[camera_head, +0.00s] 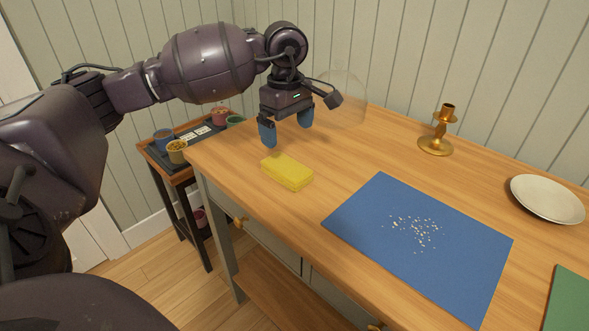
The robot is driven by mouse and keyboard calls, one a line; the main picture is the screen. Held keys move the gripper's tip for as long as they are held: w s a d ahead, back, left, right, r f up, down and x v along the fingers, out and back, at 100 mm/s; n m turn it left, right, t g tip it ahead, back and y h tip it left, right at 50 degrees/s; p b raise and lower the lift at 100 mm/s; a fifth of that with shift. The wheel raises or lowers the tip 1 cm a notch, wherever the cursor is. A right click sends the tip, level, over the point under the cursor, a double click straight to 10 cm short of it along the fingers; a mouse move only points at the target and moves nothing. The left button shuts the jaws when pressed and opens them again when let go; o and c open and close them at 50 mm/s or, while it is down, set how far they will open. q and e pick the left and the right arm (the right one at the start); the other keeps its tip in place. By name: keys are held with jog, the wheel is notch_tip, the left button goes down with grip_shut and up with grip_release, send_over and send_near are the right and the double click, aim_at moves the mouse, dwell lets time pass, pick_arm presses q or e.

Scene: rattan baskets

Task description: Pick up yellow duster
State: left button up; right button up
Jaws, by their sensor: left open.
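The yellow duster (287,172) is a yellow block lying flat on the wooden table near its left end. My left gripper (287,134) is open and empty, with its two blue fingertips pointing down. It hangs above and just behind the duster, apart from it. My right gripper is not in view.
A blue mat (375,235) with white crumbs (415,231) lies right of the duster. A brass candlestick (437,135), a white plate (546,199) and a green mat (569,300) are farther right. A glass dome (345,95) stands behind my gripper. A side table (168,170) holds small pots.

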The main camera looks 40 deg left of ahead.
aim_at(287, 165)
pick_arm(q)
jog(key=shift+w+a, duration=0.1)
jog(key=shift+a, duration=0.15)
jog(key=shift+f, duration=0.35)
notch_tip(287, 165, down, 5)
jog(key=shift+f+b, duration=0.1)
jog(key=shift+b, duration=0.35)
jog(key=f, duration=0.4)
jog(key=shift+s+d+f+b, duration=0.15)
jog(key=shift+s+b, duration=0.1)
jog(key=shift+b, duration=0.15)
jog(key=shift+f, duration=0.2)
jog(key=shift+r, duration=0.15)
jog(key=c, duration=1)
jog(key=shift+r, duration=0.5)
notch_tip(287, 165, up, 19)
jog(key=p, duration=0.3)
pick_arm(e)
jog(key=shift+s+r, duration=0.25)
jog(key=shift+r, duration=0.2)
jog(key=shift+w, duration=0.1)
